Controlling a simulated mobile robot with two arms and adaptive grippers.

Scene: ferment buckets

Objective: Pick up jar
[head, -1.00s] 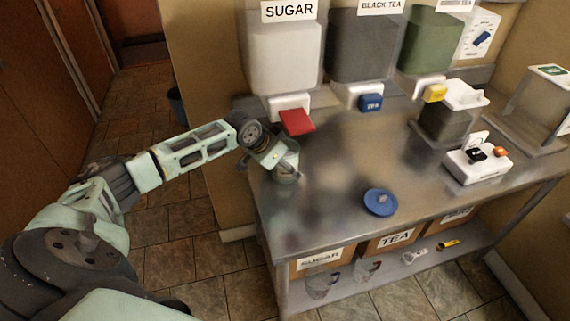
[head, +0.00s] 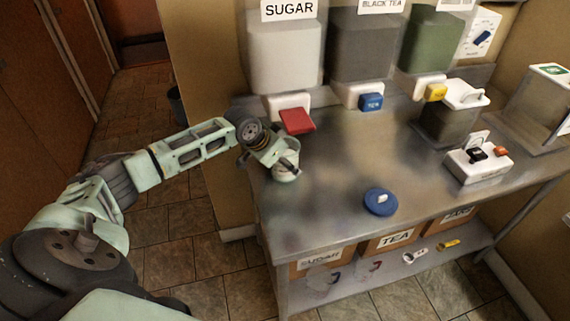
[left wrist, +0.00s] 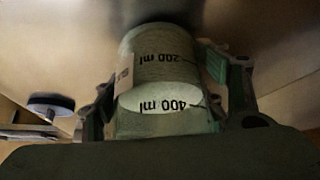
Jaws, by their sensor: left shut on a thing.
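The jar (head: 287,170) is a pale, cylindrical vessel at the left end of the metal counter. In the left wrist view the jar (left wrist: 160,75) shows black "200 ml" and "400 ml" marks, which appear upside down. My left gripper (head: 278,160) is at the jar's side, and in the left wrist view its two fingers (left wrist: 160,100) are on either side of the jar, shut on it. I cannot tell whether the jar's base touches the counter. My right gripper is not in view.
A round blue lid (head: 380,202) lies on the counter (head: 330,205). Sugar (head: 285,55) and black tea (head: 370,48) dispensers stand behind, with a red tap (head: 297,121) close to the jar. A white switch box (head: 478,166) sits at right. Labelled boxes (head: 396,238) are below.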

